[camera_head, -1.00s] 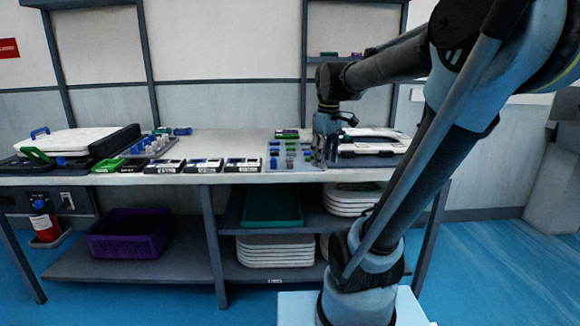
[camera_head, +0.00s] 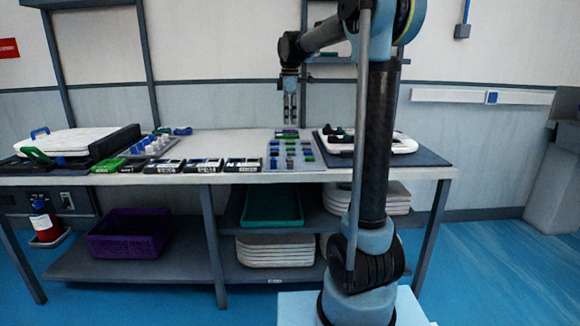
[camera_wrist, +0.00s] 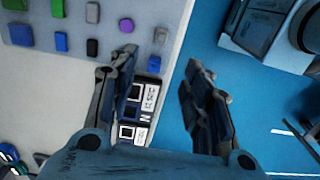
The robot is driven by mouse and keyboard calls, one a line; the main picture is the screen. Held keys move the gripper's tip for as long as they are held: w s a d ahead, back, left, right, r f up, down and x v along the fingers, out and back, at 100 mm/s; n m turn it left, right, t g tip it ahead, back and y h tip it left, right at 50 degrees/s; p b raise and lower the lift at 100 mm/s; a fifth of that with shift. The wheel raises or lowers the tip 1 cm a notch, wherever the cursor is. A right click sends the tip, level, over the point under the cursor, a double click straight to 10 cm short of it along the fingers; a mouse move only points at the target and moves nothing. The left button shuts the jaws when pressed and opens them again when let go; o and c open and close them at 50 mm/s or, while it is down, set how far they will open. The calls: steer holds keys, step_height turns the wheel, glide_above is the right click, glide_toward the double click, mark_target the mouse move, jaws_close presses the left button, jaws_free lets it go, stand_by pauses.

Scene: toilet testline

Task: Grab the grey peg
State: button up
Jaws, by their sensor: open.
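A light grey board (camera_head: 319,165) with rows of blue, green, purple and dark pegs lies on the table, right of centre. Which one the task names, I cannot tell. My gripper (camera_head: 290,121) hangs fingers down above the back of the board in the head view. In the wrist view my gripper (camera_wrist: 160,70) is open, with nothing between its fingers.
A toilet-seat-like white part (camera_head: 405,146) lies on a dark mat (camera_head: 432,159) right of the board. Black labelled boxes (camera_head: 203,166) stand in a row to the left. A second peg tray (camera_head: 147,149) is farther left. Blue floor (camera_wrist: 250,110) lies beyond the table edge.

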glide_above(291, 158)
steer(key=f, duration=0.8)
steer(key=w+f, duration=0.1)
steer(key=f, duration=0.3)
steer(key=shift+a, duration=0.2)
steer(key=shift+s+d+f, duration=0.1)
steer(key=shift+d+f, duration=0.05)
steer(key=shift+f, duration=1.2)
steer(key=shift+s+d+f, duration=0.1)
steer(key=shift+f, duration=1.25)
jaws_close()
